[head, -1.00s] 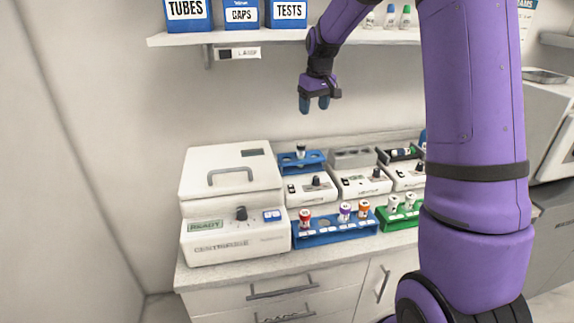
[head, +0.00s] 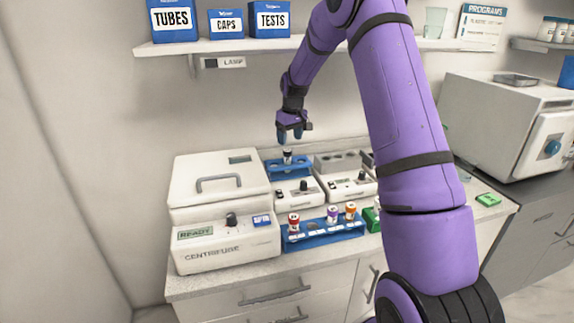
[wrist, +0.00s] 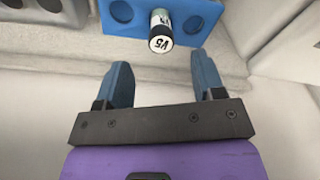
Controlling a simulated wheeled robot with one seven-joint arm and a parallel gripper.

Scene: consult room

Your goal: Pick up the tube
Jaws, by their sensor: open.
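A tube with a dark cap (head: 287,157) stands in the small blue rack (head: 275,171) at the back of the counter. In the wrist view the same tube (wrist: 161,32) shows a white cap top marked V5, between round holes of the blue rack (wrist: 196,22). My gripper (head: 291,136) is open and empty, just above this tube in the head view. In the wrist view the fingers of my gripper (wrist: 160,70) point toward the rack, with the tube beyond the gap between them. The tube's lower part is hidden in the rack.
A front blue rack (head: 322,236) holds red-, purple- and orange-capped tubes. A white centrifuge (head: 218,207) stands at left, and small white devices (head: 297,193) sit between the racks. A shelf (head: 240,45) with blue boxes hangs above. My arm hides part of the counter's right side.

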